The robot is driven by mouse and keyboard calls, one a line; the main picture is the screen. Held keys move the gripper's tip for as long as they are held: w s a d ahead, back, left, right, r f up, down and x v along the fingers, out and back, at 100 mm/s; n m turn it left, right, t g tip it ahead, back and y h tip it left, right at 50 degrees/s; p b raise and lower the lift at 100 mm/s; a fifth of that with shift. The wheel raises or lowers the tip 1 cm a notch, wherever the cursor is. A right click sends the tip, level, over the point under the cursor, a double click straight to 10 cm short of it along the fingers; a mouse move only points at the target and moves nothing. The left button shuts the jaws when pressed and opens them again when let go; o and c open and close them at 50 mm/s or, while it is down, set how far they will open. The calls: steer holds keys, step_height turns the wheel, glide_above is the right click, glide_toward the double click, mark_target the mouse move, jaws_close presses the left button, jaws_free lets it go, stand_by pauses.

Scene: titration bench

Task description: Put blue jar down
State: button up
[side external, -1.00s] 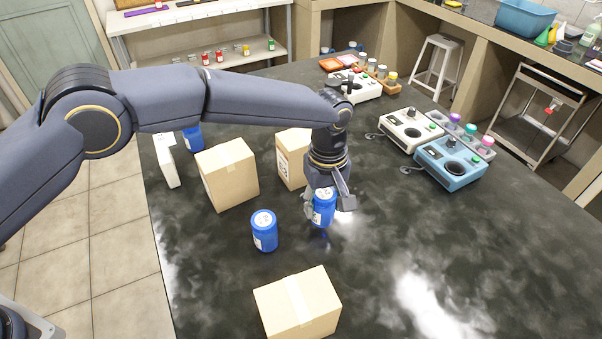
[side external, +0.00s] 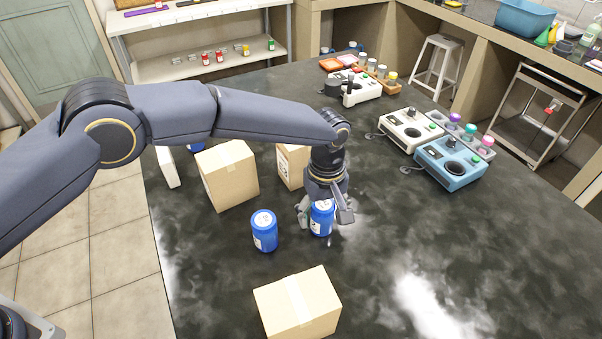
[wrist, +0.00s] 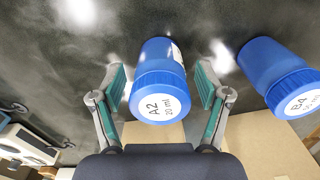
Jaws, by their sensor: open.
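A blue jar (side external: 321,219) with a white lid label stands upright on the dark bench. In the wrist view this blue jar (wrist: 159,80) reads "A2" and sits between the two fingers. My gripper (side external: 326,212) is around it with its fingers spread; in the wrist view the gripper (wrist: 162,90) shows a gap on both sides of the jar. A second blue jar (side external: 265,231) stands close by to the left; in the wrist view this second jar (wrist: 281,75) reads "B4" and lies right of the fingers.
Cardboard boxes stand behind (side external: 228,174), beside my gripper (side external: 291,166) and in front (side external: 298,303). A white device (side external: 411,130) and a blue device (side external: 451,163) stand at the right. The bench's front right is clear.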

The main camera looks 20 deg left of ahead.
step_height(320, 180, up, 12)
steer(key=shift+f, duration=0.1)
steer(key=s+a+r+m+t+h, duration=0.1)
steer(key=s+a+r+m, duration=0.1)
steer(key=a+r, duration=0.75)
steer(key=s+a+r+m+t, duration=0.1)
steer(key=s+a+r, duration=0.1)
steer(key=a+r, duration=0.75)
steer(key=s+a+f+m+t, duration=0.1)
steer(key=s+a+f+m, duration=0.1)
steer(key=s+a, duration=0.7)
steer(key=s+a+f+m+t+y, duration=0.1)
steer(key=s+a+f+m+t, duration=0.1)
steer(key=s+a, duration=0.6)
steer(key=s+f, duration=0.1)
steer(key=s, duration=0.2)
steer(key=shift+a+f+t, duration=0.2)
steer(key=shift+a+t, duration=0.1)
steer(key=shift+a, duration=0.1)
steer(key=shift+o, duration=0.6)
